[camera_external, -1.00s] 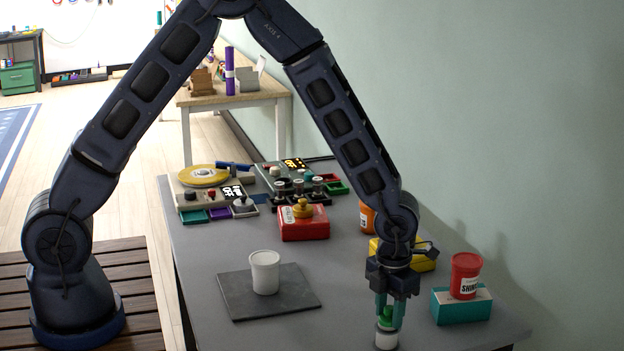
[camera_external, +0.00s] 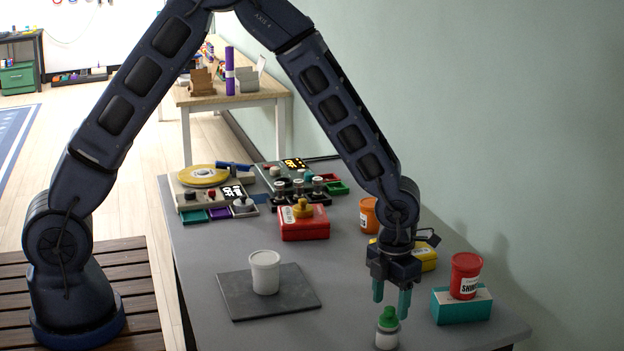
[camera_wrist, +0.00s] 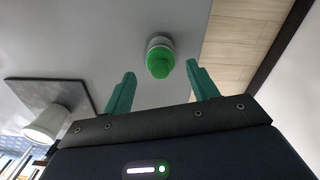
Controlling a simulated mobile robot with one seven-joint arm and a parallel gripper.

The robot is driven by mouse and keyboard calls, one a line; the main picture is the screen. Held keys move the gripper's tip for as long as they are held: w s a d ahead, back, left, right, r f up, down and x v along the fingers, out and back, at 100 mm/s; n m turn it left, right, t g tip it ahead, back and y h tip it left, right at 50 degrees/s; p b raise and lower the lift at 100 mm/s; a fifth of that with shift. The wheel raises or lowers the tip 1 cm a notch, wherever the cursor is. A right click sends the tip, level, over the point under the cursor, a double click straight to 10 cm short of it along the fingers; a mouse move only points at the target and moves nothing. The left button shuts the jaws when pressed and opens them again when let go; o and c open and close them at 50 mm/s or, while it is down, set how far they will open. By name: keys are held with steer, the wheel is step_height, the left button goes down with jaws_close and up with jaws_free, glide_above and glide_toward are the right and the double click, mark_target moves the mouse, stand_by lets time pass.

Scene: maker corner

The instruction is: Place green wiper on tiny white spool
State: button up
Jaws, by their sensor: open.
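The green wiper (camera_external: 388,318) sits on top of the tiny white spool (camera_external: 386,340), which stands near the front edge of the grey table. In the wrist view the green wiper (camera_wrist: 159,64) covers most of the white spool (camera_wrist: 159,41). My gripper (camera_external: 391,300) is open and empty, with its teal fingertips just above the wiper and apart from it. In the wrist view my gripper (camera_wrist: 160,80) shows its fingers spread, one on each side of the wiper.
A white cup (camera_external: 265,272) stands on a dark square mat (camera_external: 232,297) to the left. A red jar (camera_external: 466,276) stands on a teal box (camera_external: 462,307) at right. A yellow box (camera_external: 429,257), an orange jar (camera_external: 368,215) and a red box (camera_external: 304,229) stand behind.

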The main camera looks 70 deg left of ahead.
mark_target(389, 308)
steer(key=s+a+r+n, duration=0.2)
steer(key=r+n, duration=0.1)
steer(key=r, duration=0.4)
steer(key=s+a+r+n+t, duration=0.1)
steer(key=s+r+n, duration=0.15)
steer(key=r, duration=0.45)
steer(key=s+a+r+n, duration=0.2)
steer(key=s+r+n, duration=0.1)
steer(key=r, duration=0.4)
steer(key=s+a+r+n+t, duration=0.1)
steer(key=s+a+r+n, duration=0.2)
steer(key=s+n, duration=0.5)
steer(key=s+a+r+n+t, duration=0.1)
steer(key=s+a+r+n, duration=0.2)
steer(key=s+r+n, duration=0.3)
steer(key=s+a+r+n+t, duration=0.1)
steer(key=s+a+r+n, duration=0.2)
steer(key=s+n, duration=0.7)
steer(key=s+r, duration=0.1)
steer(key=s, duration=0.4)
steer(key=shift+s+r+t, duration=0.25)
steer(key=shift+s+t, duration=0.05)
steer(key=shift+s, duration=0.05)
steer(key=shift+n, duration=0.25)
